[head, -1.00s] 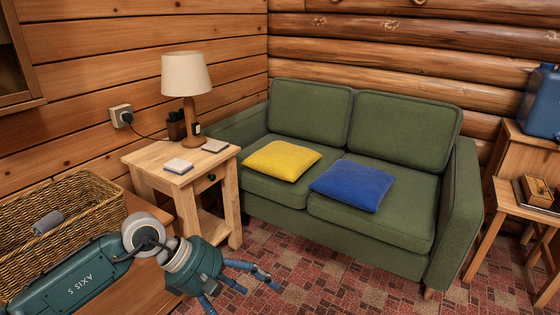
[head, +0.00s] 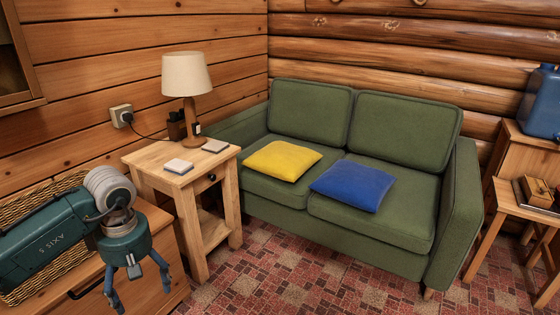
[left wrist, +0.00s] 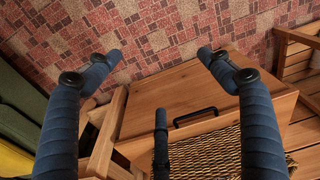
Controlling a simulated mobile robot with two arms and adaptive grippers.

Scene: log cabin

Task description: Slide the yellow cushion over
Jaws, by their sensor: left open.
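The yellow cushion (head: 282,160) lies flat on the left seat of the green sofa (head: 400,232). A blue cushion (head: 352,186) lies on the right seat, close beside it. My left gripper (head: 140,292) is open and empty in the head view. It points down in front of the wooden chest at lower left, well away from the cushions. In the left wrist view its spread blue fingers (left wrist: 160,62) have nothing between them. A strip of yellow (left wrist: 14,160) shows at that view's left edge, beside green upholstery. My right gripper is not in view.
A wooden side table (head: 150,156) with a lamp (head: 187,80) and small white items stands left of the sofa. A wicker basket (head: 30,220) sits on the chest (head: 165,265). A small table (head: 505,195) stands right. Patterned carpet (head: 300,275) lies clear in front.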

